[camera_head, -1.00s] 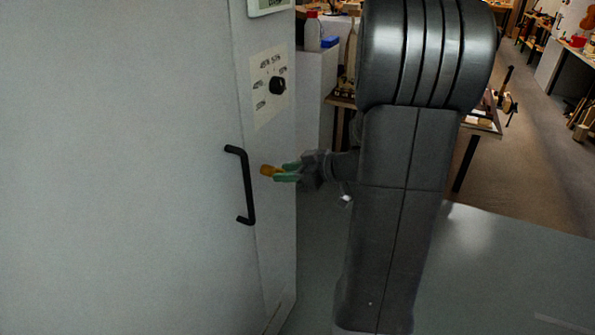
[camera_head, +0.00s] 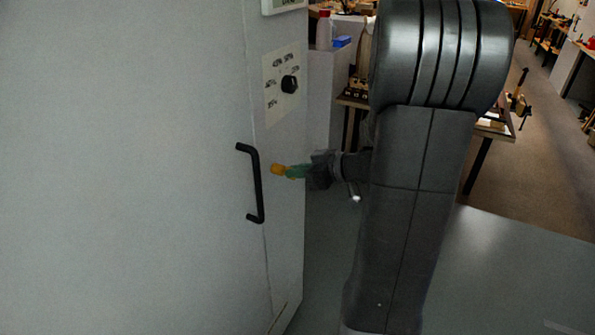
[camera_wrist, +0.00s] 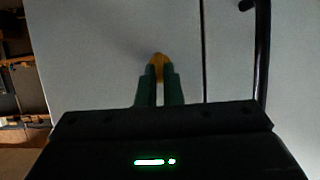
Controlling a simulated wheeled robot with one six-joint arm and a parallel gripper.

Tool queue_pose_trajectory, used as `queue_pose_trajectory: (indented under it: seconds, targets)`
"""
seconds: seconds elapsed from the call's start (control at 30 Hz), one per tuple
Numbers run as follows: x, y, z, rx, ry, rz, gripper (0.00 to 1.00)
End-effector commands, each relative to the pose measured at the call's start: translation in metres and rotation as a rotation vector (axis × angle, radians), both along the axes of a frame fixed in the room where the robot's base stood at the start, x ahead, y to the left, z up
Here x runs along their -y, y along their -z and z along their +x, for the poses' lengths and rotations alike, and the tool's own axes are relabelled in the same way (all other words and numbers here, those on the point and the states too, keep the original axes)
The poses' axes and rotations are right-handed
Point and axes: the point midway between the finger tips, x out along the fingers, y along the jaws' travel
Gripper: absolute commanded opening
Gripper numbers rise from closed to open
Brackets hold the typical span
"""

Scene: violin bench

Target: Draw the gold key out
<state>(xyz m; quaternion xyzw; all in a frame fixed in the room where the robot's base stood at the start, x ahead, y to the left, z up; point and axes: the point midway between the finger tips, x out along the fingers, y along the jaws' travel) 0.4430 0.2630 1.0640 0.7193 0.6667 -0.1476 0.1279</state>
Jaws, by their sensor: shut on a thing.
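The gold key (camera_head: 278,169) shows as a small yellow-orange piece at the tips of my gripper (camera_head: 290,171), in front of the light grey cabinet face. In the wrist view the key (camera_wrist: 158,64) sticks out between the two green fingertips of my gripper (camera_wrist: 158,86), which are shut on it. The key's far end meets the cabinet surface in that view, but I cannot tell whether it is inside a lock or clear of it. Any keyhole is hidden behind the key and fingers.
A black bar handle (camera_head: 256,184) stands out from the cabinet door (camera_head: 120,170) just left of the key. A workbench (camera_head: 495,128) stands behind my arm.

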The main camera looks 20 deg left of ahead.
Motion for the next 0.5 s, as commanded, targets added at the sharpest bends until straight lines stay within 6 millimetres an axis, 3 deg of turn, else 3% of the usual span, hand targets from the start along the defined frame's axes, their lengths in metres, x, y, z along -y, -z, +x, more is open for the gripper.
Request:
queue_pose_trajectory:
  seconds: [0.5]
  targets:
    - [0.0037,0.0004,0.0,0.001,0.001,0.0,0.0]
